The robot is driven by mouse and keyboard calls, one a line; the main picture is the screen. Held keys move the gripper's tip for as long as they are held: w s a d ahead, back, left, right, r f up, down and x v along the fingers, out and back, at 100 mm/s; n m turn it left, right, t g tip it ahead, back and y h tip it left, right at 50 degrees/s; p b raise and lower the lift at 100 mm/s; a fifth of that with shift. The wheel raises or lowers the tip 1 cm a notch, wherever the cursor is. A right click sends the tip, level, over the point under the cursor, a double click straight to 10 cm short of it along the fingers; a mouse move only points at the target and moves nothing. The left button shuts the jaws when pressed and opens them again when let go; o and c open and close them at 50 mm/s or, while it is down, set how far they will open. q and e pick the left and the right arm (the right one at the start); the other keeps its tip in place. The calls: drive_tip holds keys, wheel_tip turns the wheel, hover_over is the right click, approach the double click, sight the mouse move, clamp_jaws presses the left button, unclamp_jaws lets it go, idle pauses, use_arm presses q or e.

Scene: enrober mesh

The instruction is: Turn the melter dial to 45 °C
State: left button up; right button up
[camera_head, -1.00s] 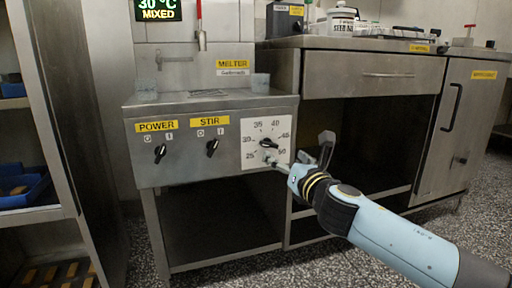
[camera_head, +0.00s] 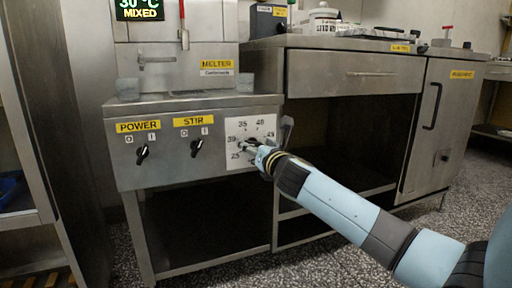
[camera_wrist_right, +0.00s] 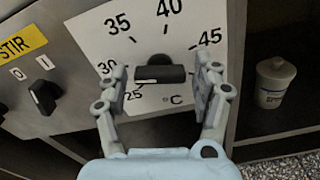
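The melter dial (camera_wrist_right: 160,72) is a black bar knob on a white scale plate (camera_wrist_right: 185,30) on the steel front panel. My right gripper (camera_wrist_right: 160,69) is open, one finger on each side of the knob, with gaps between fingers and knob. In the head view the right gripper (camera_head: 256,150) is at the plate and hides part of the dial and scale. My left gripper is not in view.
The POWER knob (camera_head: 142,154) and STIR knob (camera_head: 197,147) sit left of the dial on the same panel. A steel counter (camera_head: 352,43) stands to the right; a shelf rack is at the left.

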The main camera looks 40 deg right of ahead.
drive_tip(key=c, duration=0.9)
drive_tip(key=shift+m, duration=0.3)
